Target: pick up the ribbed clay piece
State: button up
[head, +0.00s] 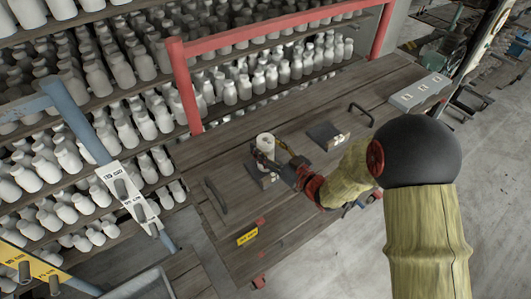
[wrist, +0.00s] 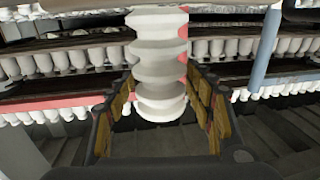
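The ribbed clay piece (wrist: 159,65) is pale, with stacked round ridges, and lies between the two fingers of my gripper (wrist: 160,95) in the wrist view. That view looks upside down, and the piece's other end runs out of the top edge. The finger pads are yellow and sit close along both sides of the piece; whether both touch it is not clear. In the head view the piece's pale top (head: 265,142) shows at my gripper (head: 272,160), above the workbench. Its lower part is hidden by the fingers, so I cannot tell whether it rests on something.
The wooden workbench (head: 300,215) holds a dark plate (head: 326,136), a grey box (head: 419,93), black handles and a yellow label (head: 247,236). A red frame (head: 184,85) stands at its back edge. Shelves of pale bottles (head: 130,75) fill the left and back.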

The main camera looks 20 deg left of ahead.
grip_shut()
dwell(0.5)
jog(key=shift+r, duration=0.15)
